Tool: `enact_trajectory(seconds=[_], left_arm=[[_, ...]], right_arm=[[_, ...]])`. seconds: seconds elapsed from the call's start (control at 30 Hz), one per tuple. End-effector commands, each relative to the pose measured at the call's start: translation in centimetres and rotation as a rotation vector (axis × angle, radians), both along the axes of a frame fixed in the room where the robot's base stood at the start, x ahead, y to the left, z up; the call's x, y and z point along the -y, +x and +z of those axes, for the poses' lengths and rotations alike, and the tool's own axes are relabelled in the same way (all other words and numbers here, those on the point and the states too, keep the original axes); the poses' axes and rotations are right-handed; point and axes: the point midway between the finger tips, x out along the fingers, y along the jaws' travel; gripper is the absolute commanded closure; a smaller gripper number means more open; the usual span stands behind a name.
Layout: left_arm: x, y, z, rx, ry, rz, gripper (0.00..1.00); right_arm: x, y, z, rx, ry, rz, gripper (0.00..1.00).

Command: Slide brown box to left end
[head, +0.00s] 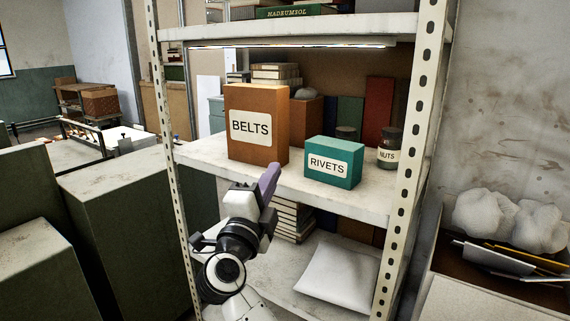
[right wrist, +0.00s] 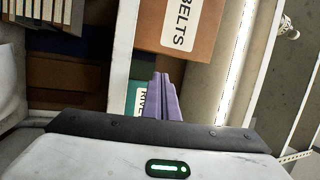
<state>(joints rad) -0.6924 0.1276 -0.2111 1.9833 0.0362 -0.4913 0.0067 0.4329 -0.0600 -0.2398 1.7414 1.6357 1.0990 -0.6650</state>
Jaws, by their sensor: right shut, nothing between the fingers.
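The brown box labelled BELTS (head: 257,99) stands upright on the middle shelf, around the middle of it, slightly left. It also shows at the top of the right wrist view (right wrist: 207,40), turned sideways. My right gripper (head: 270,172) has purple fingers, shut with nothing between them. In the head view its tips overlap the shelf's front edge just below the box's lower right corner. The tips (right wrist: 162,78) also show in the right wrist view, apart from the box as far as I can tell. My left gripper is not in view.
A teal box labelled RIVETS (head: 334,163) stands right of the brown box, with a small gap between. A dark NUTS jar (head: 389,148) is further right. Books and a reddish-brown block (head: 307,112) stand behind. The shelf's left end (head: 205,150) looks clear. Perforated uprights (head: 170,150) flank the shelf.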

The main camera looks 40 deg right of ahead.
Motion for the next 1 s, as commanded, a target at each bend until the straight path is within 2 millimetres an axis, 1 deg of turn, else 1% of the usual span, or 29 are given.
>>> enact_trajectory(seconds=[0.03,0.1,0.23,0.37,0.73,0.9,1.0], left_arm=[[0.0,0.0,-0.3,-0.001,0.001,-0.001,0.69],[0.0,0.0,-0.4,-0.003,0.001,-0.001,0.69],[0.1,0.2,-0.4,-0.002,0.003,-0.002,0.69],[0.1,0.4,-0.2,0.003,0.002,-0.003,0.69],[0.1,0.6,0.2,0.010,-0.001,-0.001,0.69],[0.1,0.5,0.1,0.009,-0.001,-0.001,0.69],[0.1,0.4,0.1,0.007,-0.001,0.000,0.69]], right_arm=[[0.3,0.5,0.3,-0.005,0.084,-0.015,1.00],[0.4,0.9,0.2,-0.029,0.173,-0.027,1.00],[0.4,1.5,0.0,-0.062,0.255,-0.031,1.00],[1.3,2.2,-0.1,-0.071,0.269,-0.033,1.00],[6.6,5.9,0.0,-0.068,0.268,-0.035,1.00],[8.0,7.0,0.0,-0.067,0.268,-0.032,1.00],[8.3,7.3,-0.1,-0.068,0.270,-0.032,1.00]])
